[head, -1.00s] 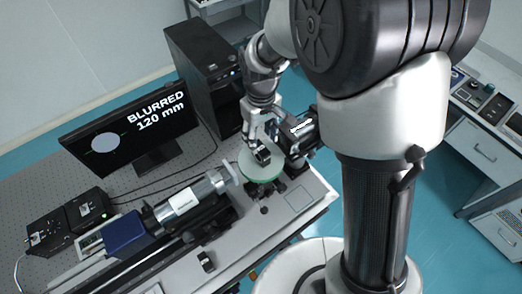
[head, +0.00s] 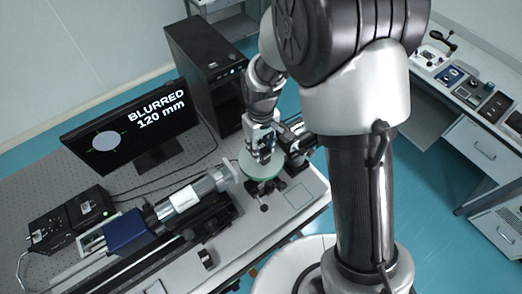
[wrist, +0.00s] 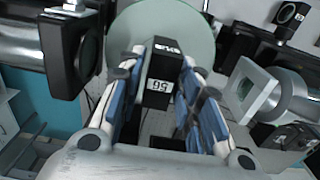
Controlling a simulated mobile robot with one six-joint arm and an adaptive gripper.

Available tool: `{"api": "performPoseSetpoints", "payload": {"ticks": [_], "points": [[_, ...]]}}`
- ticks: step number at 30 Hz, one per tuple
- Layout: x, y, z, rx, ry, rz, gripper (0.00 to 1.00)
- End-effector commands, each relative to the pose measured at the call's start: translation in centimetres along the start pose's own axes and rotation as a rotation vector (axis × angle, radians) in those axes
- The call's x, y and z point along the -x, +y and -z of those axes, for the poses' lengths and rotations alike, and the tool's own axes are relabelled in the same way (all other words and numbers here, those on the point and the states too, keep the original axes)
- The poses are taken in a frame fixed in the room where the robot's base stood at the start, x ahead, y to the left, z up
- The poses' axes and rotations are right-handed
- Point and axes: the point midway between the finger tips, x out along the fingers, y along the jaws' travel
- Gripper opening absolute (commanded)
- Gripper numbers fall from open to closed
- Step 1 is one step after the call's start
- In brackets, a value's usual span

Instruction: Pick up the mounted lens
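The mounted lens is a round pale-green disc (head: 262,168) on a dark mount over the rail on the optical table. In the wrist view the disc (wrist: 190,28) fills the top middle, with a black block (wrist: 160,72) labelled 56 in front of it. My gripper (head: 264,152) is at the disc's upper edge in the head view. In the wrist view my gripper (wrist: 165,85) has blue-padded fingers on both sides of the block. The fingers stand apart, with narrow gaps visible beside the block. The lower mount is partly hidden.
A silver cylinder (head: 186,199) on the rail stands left of the lens. A dark device (head: 297,142) stands close on the right. A monitor (head: 130,130) reading BLURRED 120 mm and a computer tower (head: 205,75) are behind. The table's front right edge is near.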

Motion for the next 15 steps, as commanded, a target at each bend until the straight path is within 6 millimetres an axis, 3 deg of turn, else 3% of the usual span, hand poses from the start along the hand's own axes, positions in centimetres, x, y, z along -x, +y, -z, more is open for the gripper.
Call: {"api": "performPoseSetpoints", "payload": {"ticks": [12, 15], "points": [[0.03, 0.0, 0.01, 0.0, 0.0, 0.0, 0.01], [0.03, 0.0, 0.01, 0.0, 0.0, 0.0, 0.0]]}}
